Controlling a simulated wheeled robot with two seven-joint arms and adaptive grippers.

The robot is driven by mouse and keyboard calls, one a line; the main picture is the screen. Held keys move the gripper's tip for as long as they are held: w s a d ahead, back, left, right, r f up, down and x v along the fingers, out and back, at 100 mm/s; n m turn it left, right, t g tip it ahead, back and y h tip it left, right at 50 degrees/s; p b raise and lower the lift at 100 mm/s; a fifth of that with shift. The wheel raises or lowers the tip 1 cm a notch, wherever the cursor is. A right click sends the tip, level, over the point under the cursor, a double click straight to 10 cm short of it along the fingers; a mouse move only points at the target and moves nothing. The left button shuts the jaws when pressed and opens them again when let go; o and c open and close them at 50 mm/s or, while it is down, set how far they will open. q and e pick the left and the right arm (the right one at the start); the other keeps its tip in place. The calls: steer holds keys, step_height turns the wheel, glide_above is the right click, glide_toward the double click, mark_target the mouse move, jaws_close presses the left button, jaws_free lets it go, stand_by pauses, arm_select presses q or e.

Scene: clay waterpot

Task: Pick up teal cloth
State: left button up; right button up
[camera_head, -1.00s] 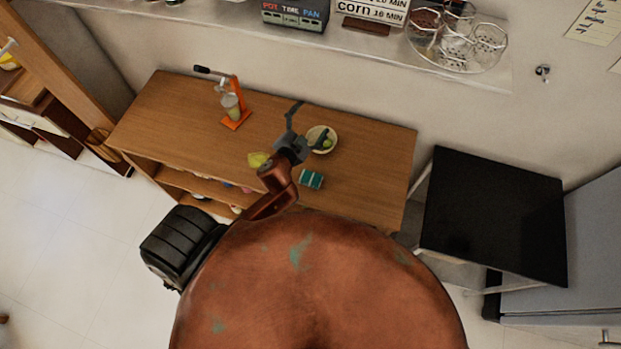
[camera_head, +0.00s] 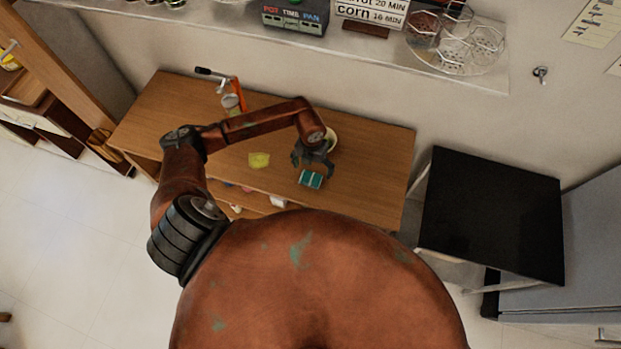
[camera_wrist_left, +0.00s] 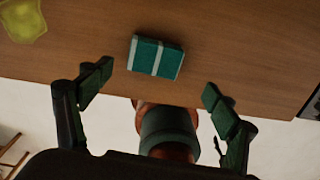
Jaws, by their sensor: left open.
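The teal cloth (camera_head: 310,179) is a small folded block with white stripes, lying on the wooden table near its front edge. It also shows in the left wrist view (camera_wrist_left: 156,57), ahead of the fingertips and between their lines. My left gripper (camera_head: 313,168) is open and empty, its fingers pointing down close behind and around the cloth in the head view. In the left wrist view its two fingers (camera_wrist_left: 158,88) are wide apart, and the cloth is not between the pads. My right gripper is not in view.
A yellow-green cloth (camera_head: 259,160) lies left of the teal cloth on the table (camera_head: 375,150). A bowl (camera_head: 331,137) is partly hidden behind my left wrist. An orange juicer (camera_head: 240,97) stands at the back. The table's right part is clear.

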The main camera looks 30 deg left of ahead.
mark_target(311, 177)
arm_select(q)
steer(key=shift+a+f, duration=0.3)
steer(key=shift+a, duration=0.15)
steer(key=shift+f+p, duration=0.35)
steer(key=shift+f, duration=0.55)
step_height(311, 177, down, 4)
steer(key=shift+s+f+p, duration=0.1)
steer(key=shift+f+p, duration=0.05)
steer(key=shift+p, duration=0.75)
steer(key=shift+f, duration=0.5)
steer(key=shift+c, duration=0.7)
steer(key=c, duration=1)
steer(key=shift+r, duration=0.1)
